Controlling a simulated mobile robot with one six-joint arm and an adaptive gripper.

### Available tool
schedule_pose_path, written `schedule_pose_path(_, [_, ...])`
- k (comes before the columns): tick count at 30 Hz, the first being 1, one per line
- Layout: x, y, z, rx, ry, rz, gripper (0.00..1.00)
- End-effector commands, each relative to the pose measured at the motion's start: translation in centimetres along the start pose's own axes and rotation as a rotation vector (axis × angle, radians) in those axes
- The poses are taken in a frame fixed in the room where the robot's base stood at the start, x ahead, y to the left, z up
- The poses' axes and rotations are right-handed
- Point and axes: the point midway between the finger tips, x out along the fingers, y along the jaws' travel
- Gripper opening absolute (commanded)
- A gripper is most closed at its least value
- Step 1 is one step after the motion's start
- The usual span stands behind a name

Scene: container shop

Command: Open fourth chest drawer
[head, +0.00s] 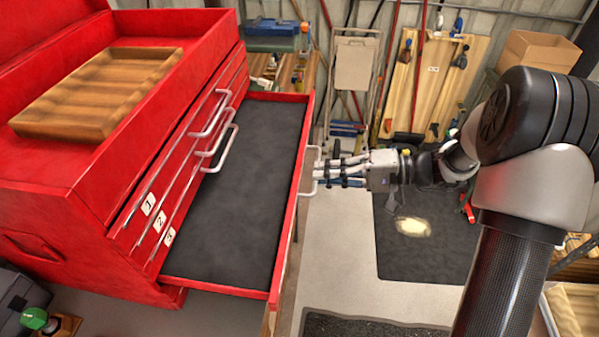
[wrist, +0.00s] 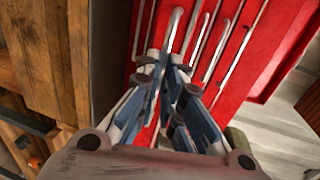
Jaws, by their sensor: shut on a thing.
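The red tool chest (head: 60,215) stands at the left in the head view. Its drawers labelled 1, 2 and 3 (head: 168,237) are closed. The drawer below them, the fourth chest drawer (head: 235,170), is pulled far out, and its dark-lined inside looks empty. My gripper (head: 322,170) is at this drawer's pale handle (head: 309,181), shut on it. In the wrist view, my gripper's fingers (wrist: 164,64) are close together around the handle (wrist: 172,32), against the red front. The fingers partly hide the handle.
A wooden tray (head: 97,92) lies in the chest's open top. A wooden bench (wrist: 40,60) shows beside the drawer in the wrist view. A folded step stool (head: 352,75) and boards lean at the back wall. A dark mat (head: 430,245) lies on the floor under my arm.

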Motion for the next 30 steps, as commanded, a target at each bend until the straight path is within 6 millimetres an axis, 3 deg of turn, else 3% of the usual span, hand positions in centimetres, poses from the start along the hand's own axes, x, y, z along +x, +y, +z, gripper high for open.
schedule_pose_path(6, [-1.6, 0.4, 0.0, 0.0, 0.0, 0.001, 0.0])
schedule_pose_path(17, [-1.7, 0.4, 0.0, 0.0, -0.001, 0.0, 0.0])
schedule_pose_path(18, [-1.7, 0.4, 0.0, 0.0, -0.001, 0.0, 0.1])
schedule_pose_path(24, [-1.7, 0.4, 0.0, 0.0, -0.001, 0.0, 0.23])
schedule_pose_path(30, [-1.7, 0.4, 0.0, 0.0, -0.001, 0.0, 0.27])
